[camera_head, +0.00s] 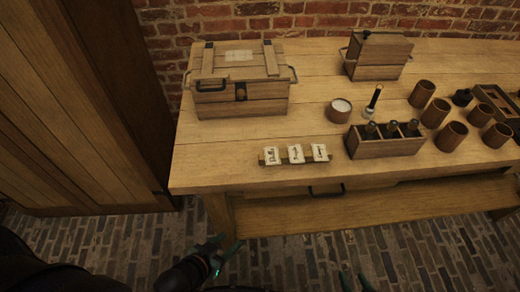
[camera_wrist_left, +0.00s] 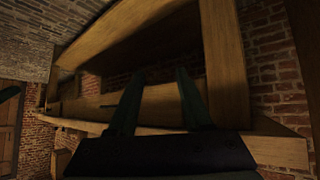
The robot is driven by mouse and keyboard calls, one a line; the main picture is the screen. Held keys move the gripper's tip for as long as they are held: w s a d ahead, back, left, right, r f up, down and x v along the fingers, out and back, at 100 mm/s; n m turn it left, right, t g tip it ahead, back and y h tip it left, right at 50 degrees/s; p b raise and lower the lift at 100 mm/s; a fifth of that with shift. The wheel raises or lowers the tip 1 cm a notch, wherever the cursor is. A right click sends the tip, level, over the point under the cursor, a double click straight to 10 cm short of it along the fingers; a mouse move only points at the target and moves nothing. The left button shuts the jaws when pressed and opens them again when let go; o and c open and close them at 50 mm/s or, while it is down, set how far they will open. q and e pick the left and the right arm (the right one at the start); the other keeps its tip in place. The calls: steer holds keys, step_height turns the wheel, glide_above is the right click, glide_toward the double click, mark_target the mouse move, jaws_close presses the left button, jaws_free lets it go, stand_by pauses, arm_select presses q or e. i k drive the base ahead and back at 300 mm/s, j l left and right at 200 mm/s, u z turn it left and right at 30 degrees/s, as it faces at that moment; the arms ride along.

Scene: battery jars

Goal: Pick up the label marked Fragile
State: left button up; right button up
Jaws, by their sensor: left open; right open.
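Three white labels stand in a row on a small wooden holder (camera_head: 263,160) near the front edge of the table. They are the left label (camera_head: 272,155), the middle label (camera_head: 296,153) and the right label (camera_head: 319,152). Each has dark writing, too small to read surely, so I cannot tell which says Fragile. My left gripper (camera_head: 220,250) is open and empty, below and in front of the table's left end. Its two fingers also show apart in the left wrist view (camera_wrist_left: 158,95). My right gripper (camera_head: 357,284) is open at the bottom edge, in front of the table.
A wooden chest (camera_head: 240,95) stands behind the labels on the table (camera_head: 225,150). To the right are a box of dark bottles (camera_head: 385,148), a white-topped jar (camera_head: 340,110), a candlestick-like item (camera_head: 373,101) and several wooden cups (camera_head: 451,136). A wooden cabinet (camera_head: 90,110) stands left.

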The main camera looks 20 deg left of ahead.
mark_target(295, 152)
steer(key=i+l+u, duration=0.2)
steer(key=u, duration=0.15)
steer(key=i+l+u, duration=0.15)
steer(key=u, duration=0.25)
steer(key=i+l, duration=0.1)
steer(key=l, duration=0.2)
steer(key=k+u, duration=0.5)
steer(key=k, duration=0.15)
steer(key=i, duration=0.5)
